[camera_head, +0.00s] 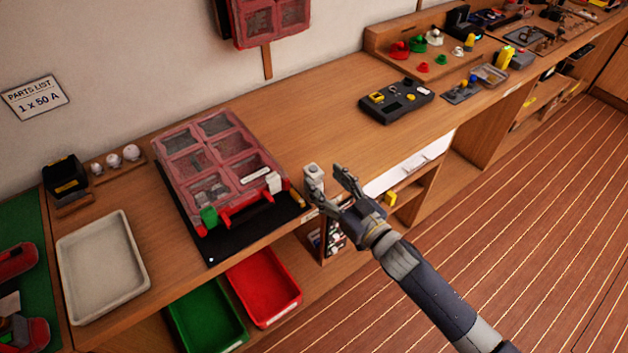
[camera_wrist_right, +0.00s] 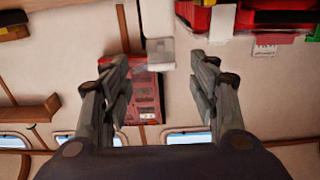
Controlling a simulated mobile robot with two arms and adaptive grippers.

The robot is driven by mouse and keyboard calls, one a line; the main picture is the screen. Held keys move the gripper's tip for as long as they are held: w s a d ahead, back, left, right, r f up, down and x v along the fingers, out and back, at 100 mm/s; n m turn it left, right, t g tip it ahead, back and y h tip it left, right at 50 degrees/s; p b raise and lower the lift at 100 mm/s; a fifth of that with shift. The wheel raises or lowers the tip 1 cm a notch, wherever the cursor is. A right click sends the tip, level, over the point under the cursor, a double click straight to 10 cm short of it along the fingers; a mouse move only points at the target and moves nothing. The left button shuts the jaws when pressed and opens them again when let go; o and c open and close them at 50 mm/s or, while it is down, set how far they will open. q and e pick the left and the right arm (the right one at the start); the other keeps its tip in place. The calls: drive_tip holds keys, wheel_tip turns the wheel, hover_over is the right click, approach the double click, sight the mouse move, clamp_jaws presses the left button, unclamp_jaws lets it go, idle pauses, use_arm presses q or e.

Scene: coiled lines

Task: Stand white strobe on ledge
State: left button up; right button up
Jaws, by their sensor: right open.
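A white, dome-topped light (camera_head: 433,37) stands among red and green ones on the raised wooden ledge (camera_head: 385,38) at the back right. A smaller white one (camera_head: 457,51) is near it. I cannot tell which is the strobe. My right gripper (camera_head: 331,180) is open at the bench's front edge, its fingers toward the wall. A pale, boxy white piece (camera_head: 313,174) is by its fingertips; in the right wrist view a white piece (camera_wrist_right: 160,53) shows between the open fingers (camera_wrist_right: 160,80). I cannot tell whether they touch it. My left gripper is not in view.
A red-lidded case (camera_head: 215,160) lies on a black mat left of my gripper. A pale tray (camera_head: 100,265) and three small white domes (camera_head: 113,160) are farther left. A black control box (camera_head: 396,98) sits to the right. The bench between has clear room.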

sight(320, 175)
drive_tip(key=shift+w+a+r, duration=0.1)
drive_tip(key=shift+w+a, duration=0.2)
drive_tip(key=shift+f+p+x, duration=0.2)
drive_tip(key=shift+p+x, duration=0.55)
drive_tip(key=shift+x, duration=1.6)
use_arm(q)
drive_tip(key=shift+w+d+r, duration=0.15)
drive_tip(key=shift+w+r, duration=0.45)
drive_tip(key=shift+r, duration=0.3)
use_arm(e)
drive_tip(key=shift+d, duration=0.1)
drive_tip(key=c, duration=1.2)
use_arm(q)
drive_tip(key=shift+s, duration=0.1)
use_arm(e)
clamp_jaws()
drive_tip(key=shift+r, duration=0.15)
